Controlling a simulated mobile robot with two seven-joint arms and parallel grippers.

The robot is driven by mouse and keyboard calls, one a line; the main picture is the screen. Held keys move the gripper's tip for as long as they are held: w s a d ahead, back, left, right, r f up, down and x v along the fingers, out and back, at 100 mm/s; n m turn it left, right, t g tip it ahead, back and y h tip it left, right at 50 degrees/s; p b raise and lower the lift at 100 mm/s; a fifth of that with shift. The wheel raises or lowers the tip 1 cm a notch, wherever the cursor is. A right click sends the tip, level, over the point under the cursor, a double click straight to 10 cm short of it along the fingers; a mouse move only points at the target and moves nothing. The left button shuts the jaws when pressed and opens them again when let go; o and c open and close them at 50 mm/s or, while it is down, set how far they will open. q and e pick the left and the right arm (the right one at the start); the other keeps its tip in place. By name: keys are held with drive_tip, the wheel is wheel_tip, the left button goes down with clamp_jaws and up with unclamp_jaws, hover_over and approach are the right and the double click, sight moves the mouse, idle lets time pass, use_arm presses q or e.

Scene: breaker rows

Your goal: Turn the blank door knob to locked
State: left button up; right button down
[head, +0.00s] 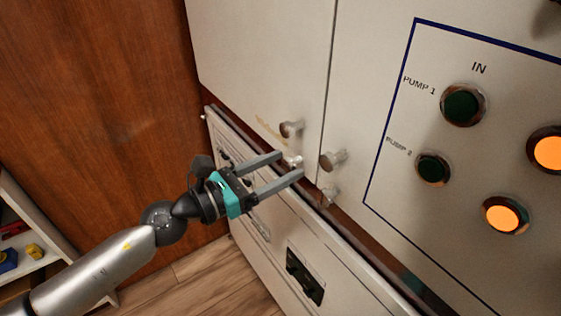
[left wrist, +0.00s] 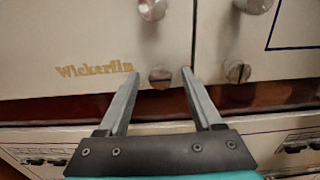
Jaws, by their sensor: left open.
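The blank door (head: 255,60) is the left cabinet door, which carries only faint gold lettering (left wrist: 95,70). A small round metal knob (left wrist: 160,77) sits low on it, below a larger pull handle (left wrist: 152,8). The knob's ridge looks roughly level in the left wrist view, but it is small and blurred. My left gripper (head: 292,165) is open, its two grey fingers pointing at the door. In the left wrist view the knob shows between the fingertips. I cannot tell whether they touch it. My right gripper is not in view.
The right door has a pull handle (head: 333,160) and a small knob (head: 329,196), its ridge upright in the wrist view. It bears a panel with dark green buttons (head: 463,104) and orange lamps (head: 504,215). A drawer front (head: 265,230) lies below; a shelf (head: 35,262) stands left.

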use_arm(q)
drive_tip(key=shift+w+d, duration=0.1)
drive_tip(key=shift+d, duration=0.1)
clamp_jaws()
idle(0.5)
